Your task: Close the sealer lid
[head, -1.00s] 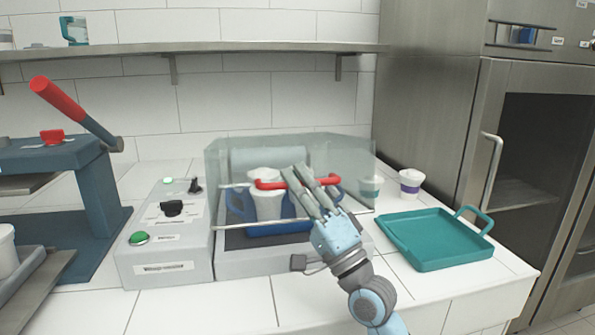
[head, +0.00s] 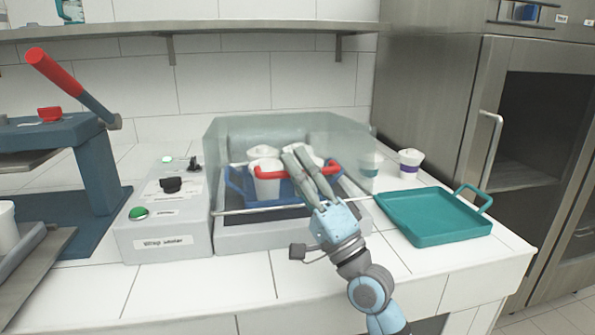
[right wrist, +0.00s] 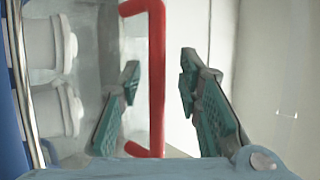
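The wrap sealer (head: 160,232) stands on the counter. Its clear lid (head: 235,135) is raised, and its red bar handle (head: 268,174) faces me. My right gripper (head: 297,150) reaches over the handle from the front right. Whether a finger touches the handle is unclear. My left gripper is out of view.
An empty teal tray (head: 435,222) lies right of the sealer, with a purple-banded cup (head: 410,164) behind it. A press with a red-tipped lever (head: 52,72) stands at the left. A steel cabinet (head: 430,100) stands at the right. The counter's front strip is clear.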

